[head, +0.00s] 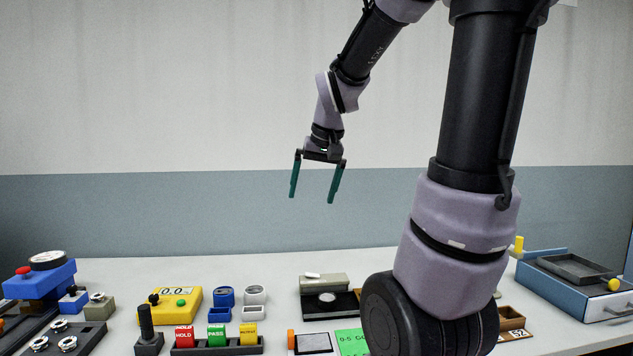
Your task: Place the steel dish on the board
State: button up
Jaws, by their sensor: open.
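My gripper (311,199) is open and empty, fingers pointing down, high above the table in front of the wall. I cannot surely pick out the steel dish. A small round silvery piece (327,298) sits on a black block at the middle of the table and may be it. The board is not clear either; a dark flat panel (88,338) with several silvery round pieces lies at the lower left. My arm hides part of the table right of the middle.
A blue drawer unit (580,301) with a dark tray on top is at right. Bare table lies toward the back left.

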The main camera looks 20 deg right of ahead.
jog(key=s+a+r+t+y, duration=0.1)
jog(key=s+a+r, duration=0.3)
jog(key=s, duration=0.8)
jog(key=shift+a+r+m+t, duration=0.2)
jog(key=shift+m+t, duration=0.2)
jog(key=shift+t, duration=0.4)
